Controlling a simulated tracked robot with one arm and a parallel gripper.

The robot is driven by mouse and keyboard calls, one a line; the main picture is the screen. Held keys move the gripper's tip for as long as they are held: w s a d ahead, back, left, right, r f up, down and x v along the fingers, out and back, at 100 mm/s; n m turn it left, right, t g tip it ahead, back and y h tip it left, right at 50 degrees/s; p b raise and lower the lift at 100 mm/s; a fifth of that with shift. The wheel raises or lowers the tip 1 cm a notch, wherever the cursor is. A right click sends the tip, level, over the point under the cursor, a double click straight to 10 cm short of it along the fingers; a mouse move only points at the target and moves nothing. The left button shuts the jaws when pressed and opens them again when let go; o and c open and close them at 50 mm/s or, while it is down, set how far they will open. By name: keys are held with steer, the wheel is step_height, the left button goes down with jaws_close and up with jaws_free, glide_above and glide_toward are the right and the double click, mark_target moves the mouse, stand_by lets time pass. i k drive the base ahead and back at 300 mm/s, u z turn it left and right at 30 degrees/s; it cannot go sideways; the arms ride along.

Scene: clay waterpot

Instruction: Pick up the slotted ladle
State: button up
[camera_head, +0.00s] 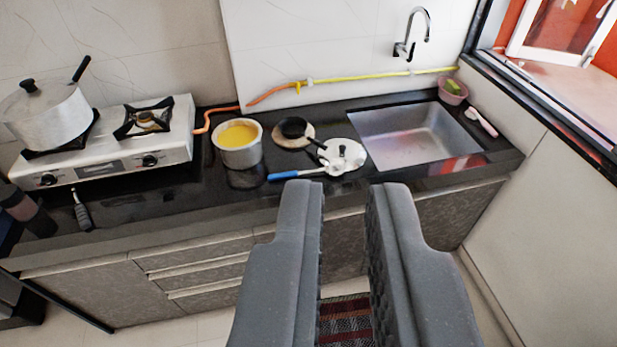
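A utensil with a blue handle (284,175) lies on the dark counter, in front of a white lid (343,154). It looks like the slotted ladle, but its slots are too small to make out. Its pale head end points right and seems to lie against or over the lid's front edge; I cannot tell which. My gripper (346,188) is open and empty, with a wide gap between its two grey fingers. In the picture the fingertips sit just below the lid and right of the blue handle. The gripper appears apart from the counter.
A pot of yellow liquid (239,143) stands left of the utensil. Behind are a small black pan (294,127) on a round board and a yellow-orange hose (350,77). A stove with a lidded pot (47,115) is left; a sink (413,138) is right. Floor shows below the counter.

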mark_target(335, 167)
steer(key=z, duration=0.75)
steer(key=i, duration=1.95)
steer(key=u, duration=0.9)
steer(key=i, duration=0.35)
steer(key=z, duration=0.05)
steer(key=k, duration=0.95)
steer(key=z, duration=0.15)
steer(key=i, duration=0.95)
steer(key=u, duration=0.1)
